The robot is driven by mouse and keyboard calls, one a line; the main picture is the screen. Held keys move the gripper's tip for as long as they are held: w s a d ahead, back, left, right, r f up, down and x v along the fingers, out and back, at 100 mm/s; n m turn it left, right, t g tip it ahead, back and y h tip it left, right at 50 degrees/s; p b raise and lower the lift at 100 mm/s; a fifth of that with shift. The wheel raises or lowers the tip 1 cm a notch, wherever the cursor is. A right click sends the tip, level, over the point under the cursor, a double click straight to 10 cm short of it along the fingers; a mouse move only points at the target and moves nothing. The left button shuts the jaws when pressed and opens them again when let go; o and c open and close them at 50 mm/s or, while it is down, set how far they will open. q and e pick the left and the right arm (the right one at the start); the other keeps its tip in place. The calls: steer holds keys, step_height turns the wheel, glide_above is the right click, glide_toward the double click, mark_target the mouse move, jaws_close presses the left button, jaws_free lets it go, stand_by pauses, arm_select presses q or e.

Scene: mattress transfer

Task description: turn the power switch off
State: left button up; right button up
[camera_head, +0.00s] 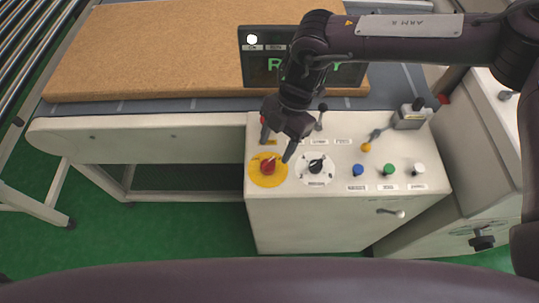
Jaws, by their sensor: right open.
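The control panel (335,190) is the white top of a cabinet. A red rotary switch (268,167) on a round yellow plate sits at its left end; its label is too small to read. A black rotary knob (316,166) on a white dial is just to its right. My right gripper (277,148) comes down from above, open, with its fingertips just above and behind the red switch, one toward each side. I cannot tell whether a fingertip touches the switch. My left gripper is not in view.
Blue (358,170), green (388,169) and white (418,169) buttons line the panel's right. A small lever (321,117) stands behind the dial. A dark display (258,68) with green letters is partly behind my right arm. A brown mattress (165,50) lies on the conveyor table.

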mark_target(270, 161)
steer(key=p+x, duration=0.1)
steer(key=x, duration=0.4)
steer(key=shift+a+f, duration=0.1)
steer(key=shift+f, duration=0.25)
steer(key=c, duration=0.9)
steer(key=shift+c, duration=0.2)
